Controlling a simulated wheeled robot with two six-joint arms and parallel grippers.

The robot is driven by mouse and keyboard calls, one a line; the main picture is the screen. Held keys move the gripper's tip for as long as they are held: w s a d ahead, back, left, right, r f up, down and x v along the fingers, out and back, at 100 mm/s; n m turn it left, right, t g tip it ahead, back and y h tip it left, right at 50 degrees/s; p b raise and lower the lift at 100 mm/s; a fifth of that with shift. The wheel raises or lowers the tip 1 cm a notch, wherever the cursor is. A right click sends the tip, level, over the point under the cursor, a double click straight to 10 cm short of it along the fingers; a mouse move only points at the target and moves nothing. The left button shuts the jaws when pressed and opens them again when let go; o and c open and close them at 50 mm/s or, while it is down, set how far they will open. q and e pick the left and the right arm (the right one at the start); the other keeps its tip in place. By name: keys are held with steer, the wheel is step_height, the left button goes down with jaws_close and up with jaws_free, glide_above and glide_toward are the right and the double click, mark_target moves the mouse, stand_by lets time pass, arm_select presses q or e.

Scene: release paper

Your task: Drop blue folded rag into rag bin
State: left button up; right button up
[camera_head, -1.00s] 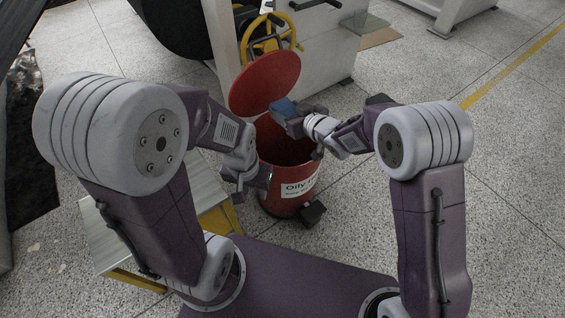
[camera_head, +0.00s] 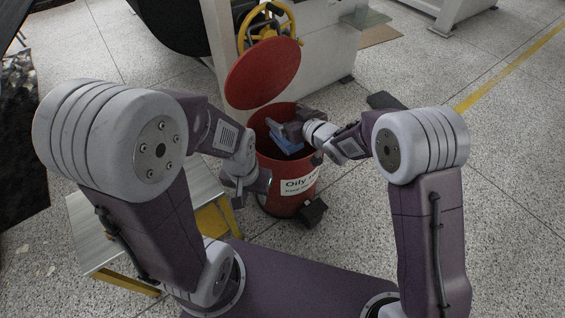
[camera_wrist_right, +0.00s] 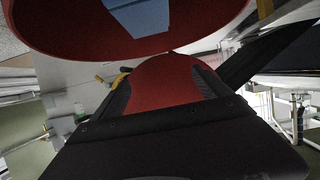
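The rag bin (camera_head: 288,200) is a red drum with a white "Oily" label, and its round red lid (camera_head: 264,72) is raised. The blue folded rag (camera_head: 290,146) shows within the bin's mouth, below my right gripper (camera_head: 277,130). In the right wrist view the rag (camera_wrist_right: 139,16) is at the top edge, against the bin's red interior and apart from the fingers. My right gripper (camera_wrist_right: 165,88) is open and empty, its dark fingers spread. I cannot tell whether the rag rests on the bin's bottom. My left gripper (camera_head: 252,192) appears open and empty, left of the bin.
A black pedal (camera_head: 313,212) sticks out at the bin's foot. A metal-topped step with yellow legs (camera_head: 95,225) stands at the left. A machine with a yellow handwheel (camera_head: 268,25) is behind the lid.

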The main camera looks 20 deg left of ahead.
steer(key=p+v, duration=0.4)
steer(key=v, duration=0.5)
steer(key=shift+p, duration=0.4)
steer(key=shift+r, duration=0.1)
